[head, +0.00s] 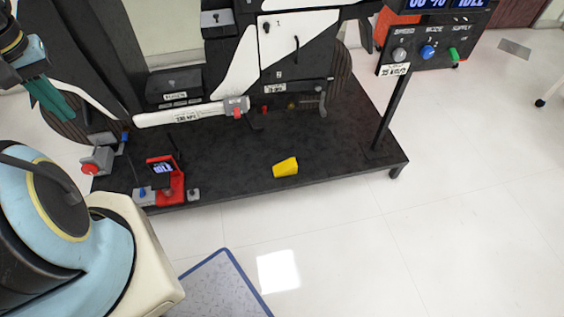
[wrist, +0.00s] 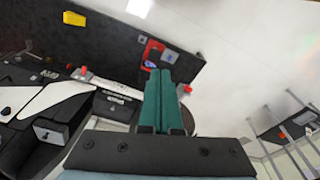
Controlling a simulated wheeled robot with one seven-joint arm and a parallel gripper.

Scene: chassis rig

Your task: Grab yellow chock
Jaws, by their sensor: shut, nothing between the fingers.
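The yellow chock (head: 285,167) is a small wedge-like block lying on the black platform (head: 330,155), near its front edge in the head view. It also shows in the wrist view (wrist: 74,18) at the upper left. My gripper (head: 45,97) has teal fingers and is at the left edge of the head view, well apart from the chock and to its left. In the wrist view the two fingers of my gripper (wrist: 157,75) lie together with nothing between them.
A red device with a small screen (head: 165,180) stands on the platform left of the chock. A white bar (head: 180,115) runs behind it. A post (head: 392,112) with a control panel (head: 428,52) rises at the right. The floor in front is clear, with a blue-edged mat (head: 220,285).

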